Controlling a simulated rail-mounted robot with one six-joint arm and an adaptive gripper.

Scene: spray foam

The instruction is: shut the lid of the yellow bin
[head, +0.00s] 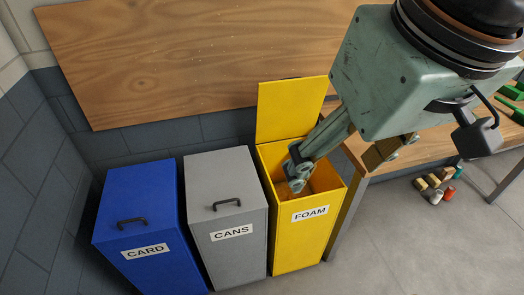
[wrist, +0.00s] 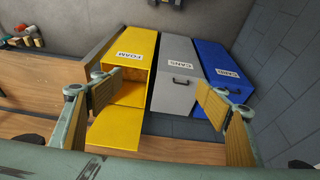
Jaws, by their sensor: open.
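The yellow bin (head: 308,236), labelled FOAM, stands at the right end of a row of bins. Its lid (head: 290,108) is open and stands up at the back of the bin. In the wrist view the bin (wrist: 142,45) is upside down, with the lid (wrist: 115,131) below its opening. My gripper (head: 338,172) is open, with its fingers spread wide. In the head view one finger overlaps the bin's opening and the other is to the right. I cannot tell whether that finger touches the bin. Nothing is between the fingers.
A grey CANS bin (head: 236,243) and a blue CARD bin (head: 140,215) stand to the left, lids shut. A wooden board (head: 190,55) is on the wall behind. A wooden bench (head: 440,148) is close on the right.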

